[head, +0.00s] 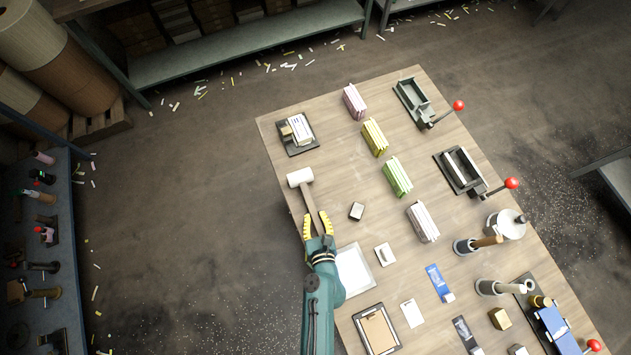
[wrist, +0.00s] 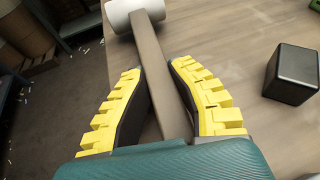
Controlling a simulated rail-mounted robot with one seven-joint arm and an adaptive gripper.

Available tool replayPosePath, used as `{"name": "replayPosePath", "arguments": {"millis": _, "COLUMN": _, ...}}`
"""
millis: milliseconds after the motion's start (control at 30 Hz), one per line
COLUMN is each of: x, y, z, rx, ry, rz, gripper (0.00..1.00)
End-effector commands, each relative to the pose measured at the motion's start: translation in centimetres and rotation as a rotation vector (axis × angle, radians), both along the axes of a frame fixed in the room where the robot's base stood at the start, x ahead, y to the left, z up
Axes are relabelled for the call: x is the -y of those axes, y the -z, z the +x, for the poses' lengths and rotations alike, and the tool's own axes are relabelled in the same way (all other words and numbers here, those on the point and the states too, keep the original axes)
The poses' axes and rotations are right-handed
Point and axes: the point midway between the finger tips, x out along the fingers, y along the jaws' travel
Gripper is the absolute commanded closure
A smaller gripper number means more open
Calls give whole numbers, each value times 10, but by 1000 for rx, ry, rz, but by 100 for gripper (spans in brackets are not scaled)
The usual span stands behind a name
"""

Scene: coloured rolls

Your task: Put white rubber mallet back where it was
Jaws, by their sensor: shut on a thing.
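The white rubber mallet has a white head (head: 299,177) and a wooden handle (head: 311,200). My gripper (head: 318,222), with yellow ridged fingers, is shut on the handle near the left edge of the wooden table (head: 285,188). In the wrist view the handle (wrist: 160,75) runs between my fingers (wrist: 160,75), and the white head (wrist: 133,13) is at the top, ahead of the fingertips. I cannot tell whether the mallet touches the table or is a little above it.
A small dark block (head: 357,211) lies just right of the handle. A black tray with cards (head: 298,133) is beyond the head. Pink, yellow and green stacks (head: 397,177) stand to the right. A white sheet (head: 354,270) lies beside my arm. Bare wood lies around the head.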

Motion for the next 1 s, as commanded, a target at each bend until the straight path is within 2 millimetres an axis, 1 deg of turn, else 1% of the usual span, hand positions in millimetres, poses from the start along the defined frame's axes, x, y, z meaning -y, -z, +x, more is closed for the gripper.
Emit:
{"name": "replayPosePath", "arguments": {"millis": 33, "x": 0, "y": 3, "z": 2, "rx": 5, "ry": 1, "rz": 1, "gripper": 100}}
{"name": "replayPosePath", "arguments": {"millis": 400, "x": 0, "y": 2, "z": 2, "rx": 5, "ry": 1, "rz": 0, "gripper": 100}}
{"name": "replayPosePath", "arguments": {"millis": 933, "x": 0, "y": 13, "z": 2, "rx": 4, "ry": 1, "rz": -1, "gripper": 100}}
{"name": "replayPosePath", "arguments": {"millis": 967, "x": 0, "y": 12, "z": 2, "rx": 4, "ry": 1, "rz": -1, "gripper": 74}}
{"name": "replayPosePath", "arguments": {"millis": 1000, "x": 0, "y": 11, "z": 1, "rx": 4, "ry": 1, "rz": -1, "gripper": 66}}
